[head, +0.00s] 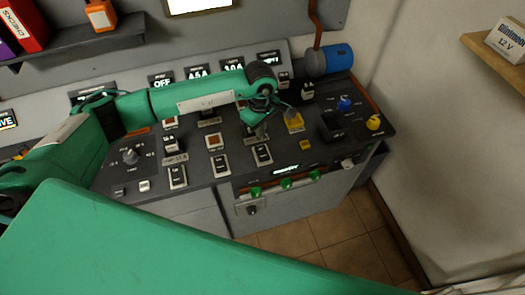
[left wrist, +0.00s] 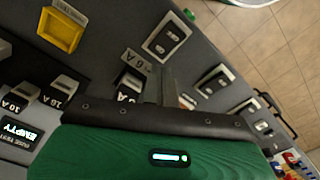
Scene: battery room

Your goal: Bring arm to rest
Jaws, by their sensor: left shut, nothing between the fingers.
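My left arm (head: 200,94), green, comes in from the left and reaches over the dark control panel (head: 200,172). My left gripper (head: 258,134) points down at the panel, above the row of labelled switches. It is shut and holds nothing. In the left wrist view the gripper (left wrist: 168,88) is partly hidden behind the dark edge of my wrist, among the switches. Whether its tips touch the panel I cannot tell. My right gripper is not in view.
On the panel are a yellow block (head: 293,121), a blue knob (head: 345,103) and a yellow knob (head: 375,122). A blue cylinder (head: 340,57) lies at the back right. Green knobs (head: 286,183) line the front. Tiled floor (head: 330,235) is clear at the right.

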